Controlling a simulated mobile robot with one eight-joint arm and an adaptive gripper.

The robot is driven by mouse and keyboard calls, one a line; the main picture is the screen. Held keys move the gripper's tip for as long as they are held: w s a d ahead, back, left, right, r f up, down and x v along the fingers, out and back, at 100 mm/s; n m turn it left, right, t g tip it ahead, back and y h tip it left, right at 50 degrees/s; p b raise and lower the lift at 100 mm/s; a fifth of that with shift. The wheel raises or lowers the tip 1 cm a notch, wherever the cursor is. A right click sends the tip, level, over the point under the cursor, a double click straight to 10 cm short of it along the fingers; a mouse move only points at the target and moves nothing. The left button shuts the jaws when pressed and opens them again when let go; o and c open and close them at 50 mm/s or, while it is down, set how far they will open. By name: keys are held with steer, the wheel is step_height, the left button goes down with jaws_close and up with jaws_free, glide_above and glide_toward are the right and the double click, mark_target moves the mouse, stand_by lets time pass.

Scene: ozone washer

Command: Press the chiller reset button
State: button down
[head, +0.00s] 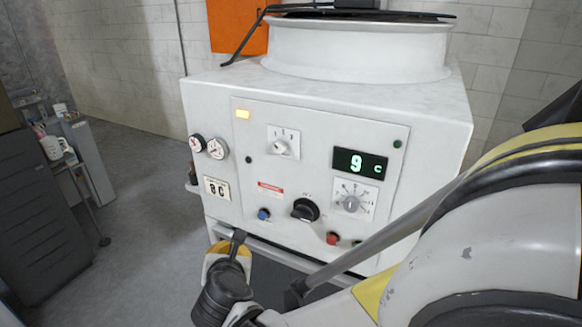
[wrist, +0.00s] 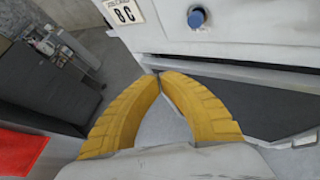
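The white chiller cabinet (head: 330,105) faces me with a control panel on its front. A blue round button (head: 263,214) sits at the panel's lower left and also shows in the wrist view (wrist: 197,17). A red button (head: 332,238) and a partly visible green one (head: 357,243) are further right along the lower edge. I cannot read which is the reset. My gripper (head: 231,247) is below and left of the blue button, apart from it. In the wrist view its yellow fingers (wrist: 160,76) meet at the tips, with nothing between them.
A black knob (head: 305,210), a grey dial (head: 351,203) and a display reading 9 C (head: 360,163) share the panel. Two gauges (head: 217,148) are at its left. A ledge runs under the cabinet front.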

mark_target(262, 216)
steer(key=w+d, duration=0.3)
steer(key=w, duration=0.5)
steer(key=shift+d, duration=0.25)
steer(key=shift+w, duration=0.25)
stand_by(1.3)
steer(key=shift+w+d, duration=0.1)
steer(key=shift+w, duration=0.15)
steer(key=shift+w+d, duration=0.2)
steer(key=shift+w, duration=0.2)
stand_by(0.7)
steer(key=shift+s, duration=0.1)
steer(key=shift+s+a, duration=0.3)
steer(key=shift+s, duration=0.4)
